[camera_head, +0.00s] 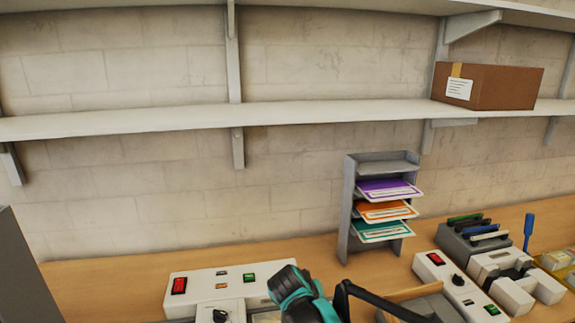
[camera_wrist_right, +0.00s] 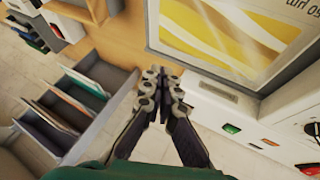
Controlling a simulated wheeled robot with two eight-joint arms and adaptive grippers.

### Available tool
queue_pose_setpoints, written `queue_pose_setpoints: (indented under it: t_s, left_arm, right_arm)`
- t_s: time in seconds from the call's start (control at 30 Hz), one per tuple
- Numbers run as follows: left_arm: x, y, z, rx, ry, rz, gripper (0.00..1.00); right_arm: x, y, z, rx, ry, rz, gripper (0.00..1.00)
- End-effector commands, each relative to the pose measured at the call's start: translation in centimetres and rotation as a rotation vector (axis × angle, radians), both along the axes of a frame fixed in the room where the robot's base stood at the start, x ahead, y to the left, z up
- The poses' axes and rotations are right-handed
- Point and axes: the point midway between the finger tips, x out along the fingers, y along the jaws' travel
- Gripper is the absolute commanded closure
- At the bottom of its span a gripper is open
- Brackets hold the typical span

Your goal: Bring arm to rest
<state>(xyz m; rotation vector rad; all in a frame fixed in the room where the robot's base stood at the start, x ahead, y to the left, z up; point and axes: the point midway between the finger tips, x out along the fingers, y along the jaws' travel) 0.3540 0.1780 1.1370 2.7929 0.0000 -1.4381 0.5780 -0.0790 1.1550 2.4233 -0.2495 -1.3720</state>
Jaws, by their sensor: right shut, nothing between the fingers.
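My right gripper (camera_wrist_right: 161,84) is in the middle of the right wrist view. Its two dark fingers with grey knuckled tips are together, with nothing held between them. It hangs in front of a wooden surface and a framed panel with a yellow and white picture (camera_wrist_right: 235,30). In the head view, a teal and black part of my arm (camera_head: 300,295) shows at the bottom centre, in front of the white machine. My left gripper is in neither view.
A white machine (camera_head: 225,285) with red and green switches stands on the wooden bench (camera_head: 120,272). A grey rack (camera_head: 347,205) with purple, orange and teal sheets stands behind. A second white device (camera_head: 452,280) is at right. A cardboard box (camera_head: 500,86) sits on the shelf.

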Motion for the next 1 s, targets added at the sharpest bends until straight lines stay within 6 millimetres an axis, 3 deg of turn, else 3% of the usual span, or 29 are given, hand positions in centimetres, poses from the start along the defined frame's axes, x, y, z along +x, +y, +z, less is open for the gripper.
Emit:
queue_pose_setpoints:
  t_s: [0.1,0.3,0.53,0.73,1.0]
  left_arm:
    - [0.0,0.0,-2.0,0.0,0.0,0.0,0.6]
    - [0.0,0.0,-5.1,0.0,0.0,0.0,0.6]
    - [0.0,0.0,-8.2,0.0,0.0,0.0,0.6]
    - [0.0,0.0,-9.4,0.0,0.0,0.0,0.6]
    - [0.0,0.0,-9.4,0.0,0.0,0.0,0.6]
  right_arm:
    - [-3.6,-3.1,-1.0,0.059,0.015,-0.002,1.0]
    - [-11.2,-7.3,-3.6,0.188,0.014,0.003,1.0]
    - [-18.8,-9.5,-8.3,0.318,-0.032,0.001,1.0]
    - [-21.9,-9.9,-10.9,0.378,-0.07,-0.002,1.0]
    - [-22.4,-9.9,-11.2,0.389,-0.079,-0.001,1.0]
